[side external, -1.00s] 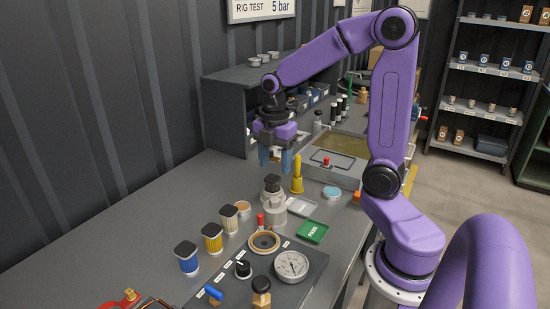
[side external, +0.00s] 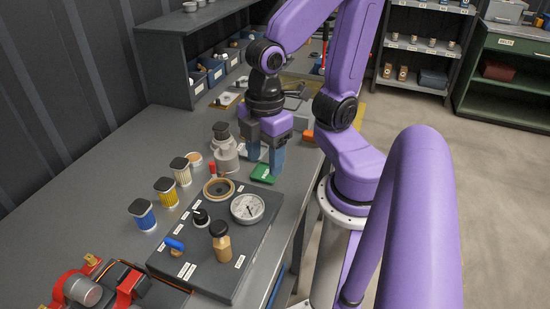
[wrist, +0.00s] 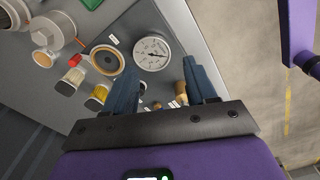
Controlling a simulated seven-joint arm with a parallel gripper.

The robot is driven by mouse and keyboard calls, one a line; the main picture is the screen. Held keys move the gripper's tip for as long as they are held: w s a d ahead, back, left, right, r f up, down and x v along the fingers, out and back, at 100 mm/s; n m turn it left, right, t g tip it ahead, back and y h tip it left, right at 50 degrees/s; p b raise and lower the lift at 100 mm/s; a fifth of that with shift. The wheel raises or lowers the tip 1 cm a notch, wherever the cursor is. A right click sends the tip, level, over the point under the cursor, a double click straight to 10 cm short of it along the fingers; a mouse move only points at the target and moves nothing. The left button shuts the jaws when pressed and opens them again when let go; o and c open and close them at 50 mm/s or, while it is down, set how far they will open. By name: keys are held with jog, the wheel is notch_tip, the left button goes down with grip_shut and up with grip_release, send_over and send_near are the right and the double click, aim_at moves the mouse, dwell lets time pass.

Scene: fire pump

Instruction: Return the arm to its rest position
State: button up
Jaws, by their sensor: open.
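My gripper (side external: 265,165) hangs from the purple arm with its blue fingers pointing down, beside the green PASS card (side external: 263,173). The fingers stand apart and hold nothing. In the wrist view my gripper (wrist: 165,85) shows two separated blue fingers over the grey test panel (wrist: 125,25). The round pressure gauge (wrist: 152,53) lies between and beyond the fingertips there. In the side view the panel (side external: 215,275) lies on the bench, with the gauge (side external: 247,208) on it in front of the gripper. A grey metal fitting (side external: 224,150) stands left of the fingers.
Blue, yellow and white filters (side external: 142,214) stand in a row on the left of the bench. A red device (side external: 85,285) sits at the front left. A brass valve (side external: 221,243) stands on the panel. Shelving is at the back; the floor at right is clear.

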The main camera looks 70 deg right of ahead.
jog(key=shift+s+f+m, duration=0.15)
jog(key=shift+s+m, duration=0.15)
jog(key=shift+s, duration=0.85)
